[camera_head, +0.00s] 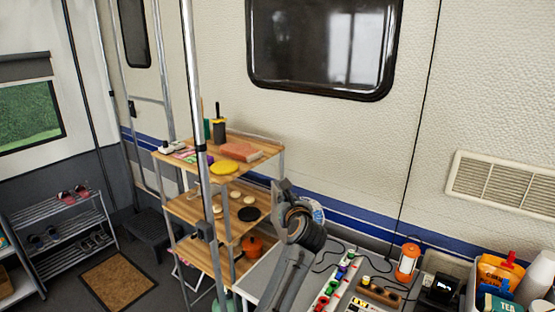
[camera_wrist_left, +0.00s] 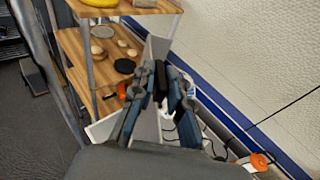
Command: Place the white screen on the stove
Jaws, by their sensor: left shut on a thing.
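In the head view my left gripper (camera_head: 300,208) is raised above the table's left end, in front of the wall. I cannot make out the screen clearly there. I cannot make out a stove in either view. My right gripper does not show.
Right along the table are an orange lantern (camera_head: 408,262), coloured small items and a filled bin (camera_head: 470,296).

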